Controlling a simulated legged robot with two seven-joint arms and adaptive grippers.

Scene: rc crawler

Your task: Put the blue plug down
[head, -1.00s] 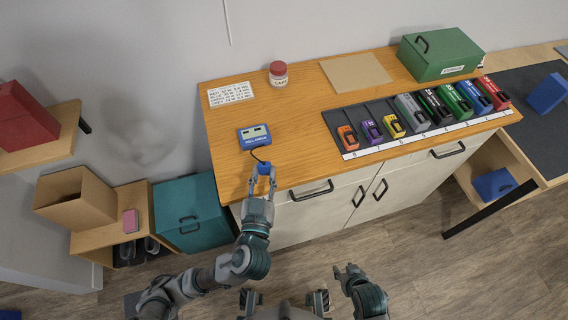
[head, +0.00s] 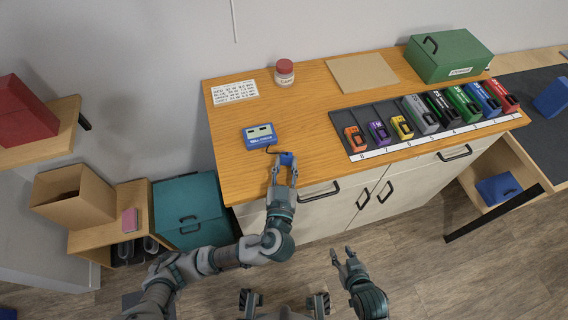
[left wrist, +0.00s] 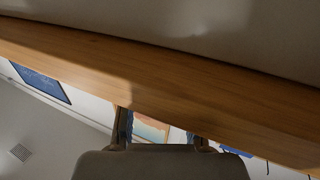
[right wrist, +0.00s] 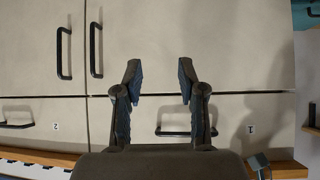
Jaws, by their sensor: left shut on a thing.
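The blue plug (head: 287,158) is at the front edge of the wooden counter (head: 300,110), between the fingertips of my left gripper (head: 284,168). My left gripper is shut on it. A short dark cable runs from the plug to the blue meter (head: 258,136) on the counter, just behind and left of it. I cannot tell whether the plug touches the counter. In the left wrist view the fingers (left wrist: 160,132) show low in the picture, and I cannot make out the plug. My right gripper (head: 343,254) is open and empty in front of the cabinet; its fingers (right wrist: 160,78) stand apart.
Several coloured battery packs (head: 440,108) stand in a dark numbered rack to the right. A tan mat (head: 361,72), a jar (head: 284,73), a label card (head: 234,92) and a green box (head: 448,57) are at the back. The counter right of the meter is clear.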

